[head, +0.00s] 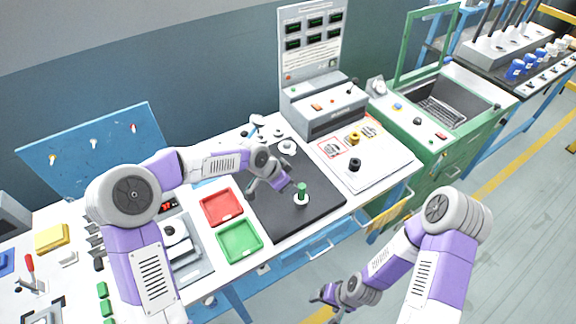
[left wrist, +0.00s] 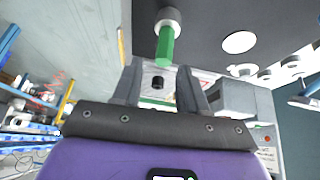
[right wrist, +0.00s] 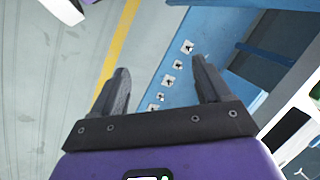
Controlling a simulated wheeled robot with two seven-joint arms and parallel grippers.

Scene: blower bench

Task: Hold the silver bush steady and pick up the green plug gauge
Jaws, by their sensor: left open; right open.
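The green plug gauge (head: 302,187) stands upright in the silver bush (head: 301,201) on the black mat (head: 265,222). In the left wrist view the green gauge (left wrist: 165,45) shows with its free end near the gap between my fingertips, and the silver bush (left wrist: 168,16) lies beyond it. My left gripper (head: 273,189) is open and empty, just left of the gauge in the head view. My right gripper (head: 326,297) is open and empty, low in front of the bench; neither bush nor gauge shows in the right wrist view.
A red tray (head: 221,221) and a green tray (head: 259,241) sit left of the mat. A black knobbed piece (head: 354,165) and a yellow one (head: 353,139) stand on the white board at right. A grey instrument box (head: 325,114) stands behind.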

